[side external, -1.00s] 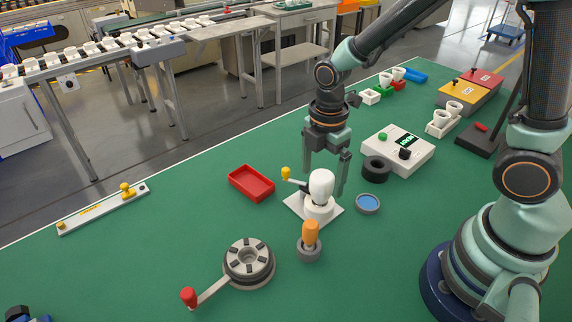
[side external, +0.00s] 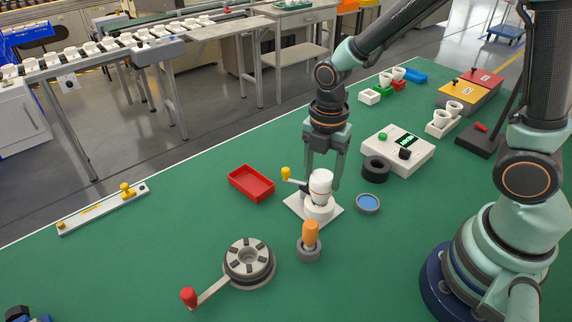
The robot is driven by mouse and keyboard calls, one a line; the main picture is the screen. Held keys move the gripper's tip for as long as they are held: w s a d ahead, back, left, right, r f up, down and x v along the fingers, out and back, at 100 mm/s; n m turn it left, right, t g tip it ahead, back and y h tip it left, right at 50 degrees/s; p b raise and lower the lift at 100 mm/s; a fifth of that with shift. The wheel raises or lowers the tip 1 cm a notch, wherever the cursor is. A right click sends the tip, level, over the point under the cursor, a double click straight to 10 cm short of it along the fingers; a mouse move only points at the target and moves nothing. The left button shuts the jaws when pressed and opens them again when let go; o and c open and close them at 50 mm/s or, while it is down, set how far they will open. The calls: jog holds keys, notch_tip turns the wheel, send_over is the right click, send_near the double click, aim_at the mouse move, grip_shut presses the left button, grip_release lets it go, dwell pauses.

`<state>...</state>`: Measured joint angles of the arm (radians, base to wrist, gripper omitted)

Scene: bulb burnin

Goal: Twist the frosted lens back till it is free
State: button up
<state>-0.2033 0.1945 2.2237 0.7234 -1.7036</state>
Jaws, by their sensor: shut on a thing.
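The white frosted lens (side external: 321,178) stands upright on a white round base, with a thin dark seam around its middle. The base sits on a pale square plate (side external: 333,219) on the green table. A small yellow-knobbed lever (side external: 287,174) sticks out to the left of it. My gripper (side external: 323,185) points down from above, its two fingers on either side of the lens, shut on it. The far sides of the fingers and their exact contact are partly hidden by the lens.
An orange-handled tool in a grey holder (side external: 309,248) stands close in front. A red tray (side external: 251,183) lies left, a blue-centred dish (side external: 368,203) and black ring (side external: 376,170) right. A grey round fixture with a red-knobbed crank (side external: 248,262) is at front left.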

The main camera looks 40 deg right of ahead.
aim_at(322, 176)
jog(key=shift+n, duration=0.3)
jog(key=shift+n, duration=1.6)
jog(key=o, duration=1.4)
jog(key=shift+c, duration=0.2)
notch_tip(322, 176, up, 12)
